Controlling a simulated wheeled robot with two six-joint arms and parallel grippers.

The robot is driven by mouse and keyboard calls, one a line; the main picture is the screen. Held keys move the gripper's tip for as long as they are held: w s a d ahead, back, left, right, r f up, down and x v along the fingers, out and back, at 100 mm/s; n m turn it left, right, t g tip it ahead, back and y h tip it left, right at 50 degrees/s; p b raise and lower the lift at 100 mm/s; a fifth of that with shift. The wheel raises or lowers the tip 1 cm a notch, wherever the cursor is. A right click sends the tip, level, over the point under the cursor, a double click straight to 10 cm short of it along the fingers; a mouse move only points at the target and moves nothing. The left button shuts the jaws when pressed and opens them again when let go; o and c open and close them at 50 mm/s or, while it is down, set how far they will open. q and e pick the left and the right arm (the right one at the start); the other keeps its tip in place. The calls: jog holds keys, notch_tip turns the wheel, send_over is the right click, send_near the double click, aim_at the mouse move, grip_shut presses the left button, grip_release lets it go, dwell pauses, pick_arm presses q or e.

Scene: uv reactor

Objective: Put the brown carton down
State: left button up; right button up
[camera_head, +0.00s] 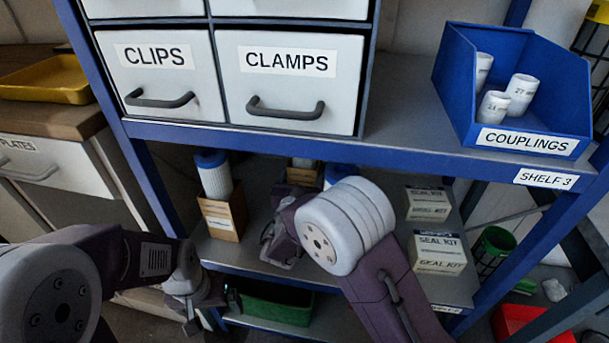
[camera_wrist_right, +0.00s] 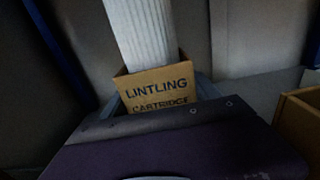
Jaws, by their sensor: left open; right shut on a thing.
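The brown carton (camera_wrist_right: 160,87) is held by my right gripper (camera_head: 300,178). In the right wrist view it reads "LINTLING CARTRIDGE" and a white pleated cartridge (camera_wrist_right: 142,32) stands in it. Grey fingers show at its two sides; its bottom is hidden behind my gripper's body. In the head view my right arm reaches onto the lower shelf (camera_head: 385,258) and covers most of this carton, so I cannot tell whether it touches the shelf. My left gripper (camera_head: 207,316) is open and empty, low in front of the shelf's left part.
Another brown carton (camera_head: 222,217) with a blue-capped cartridge stands left of my right gripper. A blue cap (camera_head: 340,172) shows behind my arm. Seal kit boxes (camera_head: 438,252) stand on the right. Drawers (camera_head: 290,85) and a blue couplings bin (camera_head: 545,110) are on the shelf above.

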jog(key=shift+f, duration=0.1)
jog(key=o, duration=1.2)
jog(key=shift+s+r, duration=0.1)
jog(key=shift+r, duration=0.1)
jog(key=p+v, duration=0.3)
jog(key=v, duration=0.9)
jog(key=shift+p, duration=0.3)
